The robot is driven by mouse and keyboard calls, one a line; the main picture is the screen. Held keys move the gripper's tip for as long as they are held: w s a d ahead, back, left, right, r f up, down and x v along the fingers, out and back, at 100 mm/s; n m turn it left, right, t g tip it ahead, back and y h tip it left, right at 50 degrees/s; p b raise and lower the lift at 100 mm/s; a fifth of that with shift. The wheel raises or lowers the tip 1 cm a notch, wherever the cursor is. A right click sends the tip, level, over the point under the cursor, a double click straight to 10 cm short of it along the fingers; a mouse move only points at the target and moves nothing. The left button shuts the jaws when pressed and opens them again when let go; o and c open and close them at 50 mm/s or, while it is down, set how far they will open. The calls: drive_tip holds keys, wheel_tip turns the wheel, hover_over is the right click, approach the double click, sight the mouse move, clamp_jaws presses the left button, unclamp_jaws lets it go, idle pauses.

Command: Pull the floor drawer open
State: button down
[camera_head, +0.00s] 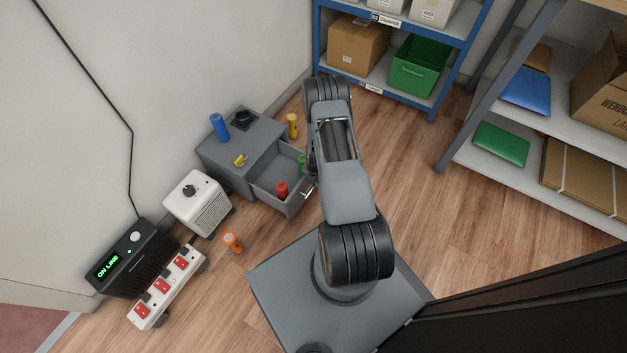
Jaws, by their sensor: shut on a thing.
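The grey floor drawer (268,194) stands pulled out of its low grey cabinet (215,162), towards my base. Inside the drawer are a red item (281,190) and a green item (302,160), the green one partly hidden by my arm. My gripper (308,191) is at the drawer's front edge, shut on the drawer handle. My arm covers part of the gripper and the handle, so only a bit of the metal shows.
A blue cylinder (219,127), a yellow item (240,160) and a black item (243,118) stand on the cabinet. A yellow item (292,125) and an orange item (232,242) stand on the floor. A white box (197,204) is beside the cabinet. Shelves (440,166) stand right.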

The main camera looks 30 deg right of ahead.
drive_tip(key=shift+s, duration=0.1)
idle(0.3)
drive_tip(key=c, duration=1.1)
unclamp_jaws()
drive_tip(key=shift+c, duration=0.2)
drive_tip(key=shift+r, duration=0.15)
wheel_tip(320, 180, up, 14)
drive_tip(key=p, duration=0.5)
drive_tip(key=shift+f, duration=0.2)
